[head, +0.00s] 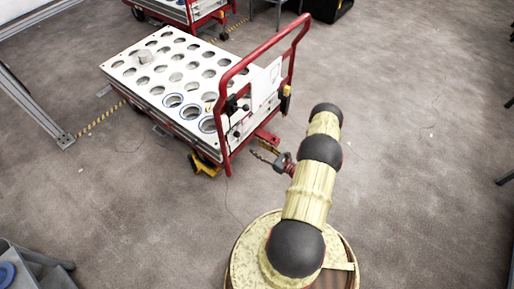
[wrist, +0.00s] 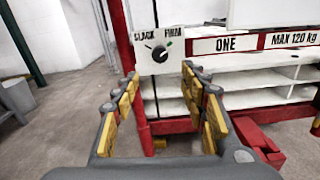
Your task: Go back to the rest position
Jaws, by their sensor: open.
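My gripper (head: 264,156) is open and empty, held out to the left of my arm near the handle end of a trolley. In the wrist view my gripper (wrist: 160,84) shows its two yellow-padded fingers spread apart, with nothing between them. Beyond the fingertips, apart from them, is a black knob (wrist: 159,53) on a white panel marked SLACK and FIRM. My arm (head: 308,190) reaches forward from my round base.
The trolley (head: 140,95) has a white top with several round holes, some blue-ringed, and a red handle frame (head: 303,30). A red bar labelled ONE, MAX 120 kg (wrist: 265,41) crosses its end. A grey frame post (head: 62,138) stands left. Floor at right (head: 430,150) is clear.

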